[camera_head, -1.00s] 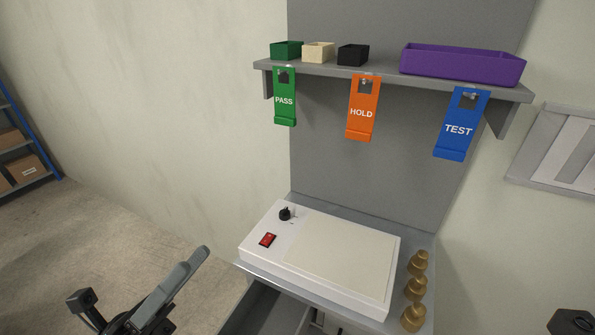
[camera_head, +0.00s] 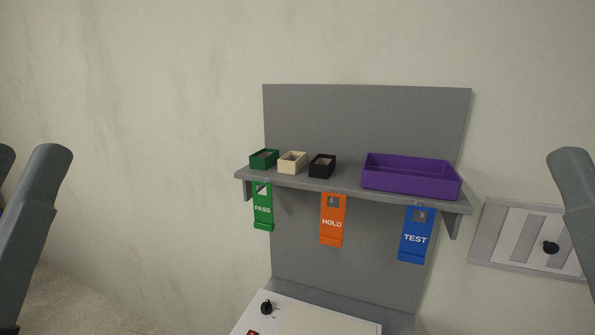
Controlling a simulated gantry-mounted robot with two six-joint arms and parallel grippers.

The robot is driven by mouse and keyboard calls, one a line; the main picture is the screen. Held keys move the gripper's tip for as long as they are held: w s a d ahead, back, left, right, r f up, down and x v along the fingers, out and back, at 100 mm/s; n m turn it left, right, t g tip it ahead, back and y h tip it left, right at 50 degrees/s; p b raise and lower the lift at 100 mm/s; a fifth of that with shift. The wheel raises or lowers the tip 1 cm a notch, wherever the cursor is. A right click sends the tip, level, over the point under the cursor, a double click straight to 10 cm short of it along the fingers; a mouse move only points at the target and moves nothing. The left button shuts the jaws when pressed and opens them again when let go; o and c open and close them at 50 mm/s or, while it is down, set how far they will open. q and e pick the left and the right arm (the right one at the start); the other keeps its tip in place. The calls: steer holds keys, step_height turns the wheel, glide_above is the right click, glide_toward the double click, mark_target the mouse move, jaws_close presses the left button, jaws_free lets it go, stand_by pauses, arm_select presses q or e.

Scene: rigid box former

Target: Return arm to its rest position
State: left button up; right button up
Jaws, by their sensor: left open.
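My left gripper (camera_head: 29,154) is at the left edge, with its fingers apart and pointing up. Nothing shows between them, and one finger is partly cut off by the picture edge. One grey finger of my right gripper (camera_head: 575,185) shows at the right edge. Its other finger is out of view. Both grippers appear well to the sides of the shelf and touch nothing that I can see.
A grey shelf (camera_head: 316,184) holds green, cream and black small boxes and a purple tray (camera_head: 411,178). PASS (camera_head: 262,207), HOLD (camera_head: 332,220) and TEST (camera_head: 415,235) tags hang below. A white panel box (camera_head: 290,316) is cut off below. A framed plate (camera_head: 515,235) is at right.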

arm_select(q)
step_height(320, 180, up, 28)
steer(key=p, duration=2.4)
steer(key=shift+p, duration=0.35)
arm_select(e)
step_height(320, 180, up, 28)
